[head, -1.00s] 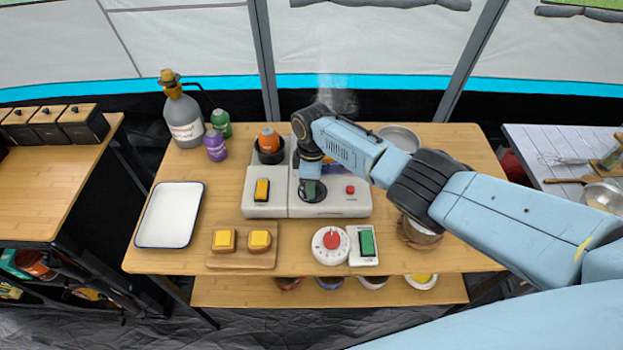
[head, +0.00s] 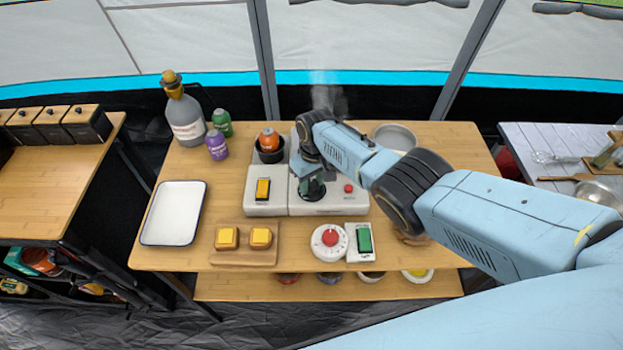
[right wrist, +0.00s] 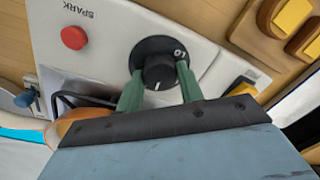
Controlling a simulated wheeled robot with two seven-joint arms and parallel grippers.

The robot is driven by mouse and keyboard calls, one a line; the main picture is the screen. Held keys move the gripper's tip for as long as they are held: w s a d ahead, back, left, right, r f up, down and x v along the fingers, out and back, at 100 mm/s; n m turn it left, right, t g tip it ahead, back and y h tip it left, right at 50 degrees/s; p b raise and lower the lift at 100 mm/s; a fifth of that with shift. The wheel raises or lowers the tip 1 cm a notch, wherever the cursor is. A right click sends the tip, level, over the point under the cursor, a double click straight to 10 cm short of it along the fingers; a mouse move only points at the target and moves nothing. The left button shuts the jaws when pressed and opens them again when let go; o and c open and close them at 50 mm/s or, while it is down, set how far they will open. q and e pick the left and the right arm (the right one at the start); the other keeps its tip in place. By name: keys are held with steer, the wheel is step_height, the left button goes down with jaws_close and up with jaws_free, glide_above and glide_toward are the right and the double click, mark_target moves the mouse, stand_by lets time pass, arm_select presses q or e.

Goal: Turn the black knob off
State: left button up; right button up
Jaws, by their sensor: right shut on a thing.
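The black knob (right wrist: 158,70) sits on a black round dial plate on the front of the pale stove unit (head: 330,208). It also shows as a dark disc in the head view (head: 313,192). In the head view, my right gripper (head: 312,182) partly hides the knob. My left gripper is not in view.
A red button (right wrist: 74,38) marked SPARK and a yellow switch (head: 263,189) flank the knob. A red-topped dial (head: 330,239) and a green switch (head: 364,239) stand in front. A white tray (head: 173,213) lies left; a pan (head: 394,137) sits behind my arm.

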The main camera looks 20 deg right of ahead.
mark_target(313, 182)
steer(key=shift+m, duration=0.4)
steer(key=o, duration=1)
steer(key=r+p, duration=0.1)
steer(key=r, duration=0.2)
steer(key=r+p, duration=0.2)
steer(key=r, duration=0.1)
steer(key=shift+w+d+r, duration=0.1)
steer(key=shift+d+r, duration=0.1)
steer(key=shift+r, duration=0.1)
step_height(313, 182, up, 7)
steer(key=p, duration=0.1)
steer(key=shift+d, duration=0.2)
steer(key=shift+f, duration=0.1)
